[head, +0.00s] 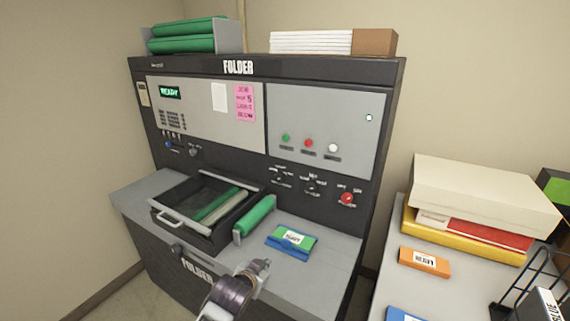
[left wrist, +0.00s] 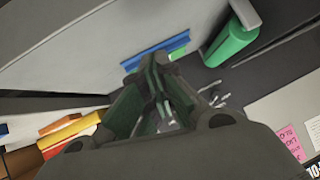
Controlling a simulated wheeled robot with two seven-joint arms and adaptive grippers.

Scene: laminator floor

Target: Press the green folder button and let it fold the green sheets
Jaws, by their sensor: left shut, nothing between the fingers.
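The folder machine (head: 240,67) stands against the wall, with a lit display (head: 170,92) that reads READY. Its green button (head: 285,138) is on the right grey panel, left of a red button (head: 308,143) and a white button (head: 332,148). Green and pale sheets (head: 217,205) show under the dark see-through cover of the tray (head: 165,217). My left gripper (head: 258,267) is shut and empty at the front of the machine's ledge, well below and apart from the green button. Its fingers also show in the left wrist view (left wrist: 160,100). My right gripper is out of view.
A green roll (head: 255,215) lies beside the tray, and a blue and green packet (head: 291,241) lies on the ledge. A red knob (head: 347,198) is at the panel's lower right. A side table with stacked boxes (head: 480,195) stands right. The space before the button panel is clear.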

